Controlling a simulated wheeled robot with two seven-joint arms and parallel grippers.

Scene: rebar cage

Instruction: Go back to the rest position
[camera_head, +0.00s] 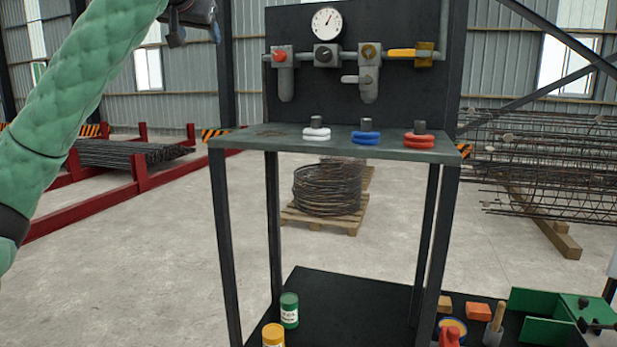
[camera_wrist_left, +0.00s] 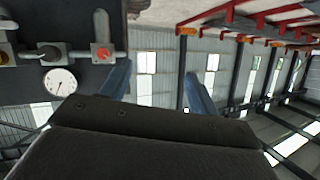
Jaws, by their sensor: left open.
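My left arm in its green quilted sleeve comes in from the left in the head view. My left gripper (camera_head: 197,12) is at the top edge, left of the black panel, and partly cut off by the frame. In the left wrist view my left gripper (camera_wrist_left: 158,90) has its two blue fingers well apart, with nothing between them. Past them are the hall wall and roof beams. The gripper touches nothing that I can see. My right gripper is not in view.
A dark panel (camera_head: 300,20) with a gauge (camera_head: 327,23) and valves stands right of the gripper. Below is a shelf (camera_head: 270,142) with white, blue and red rings. Cans and tools sit on the lower platform (camera_head: 345,300). Open floor lies left.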

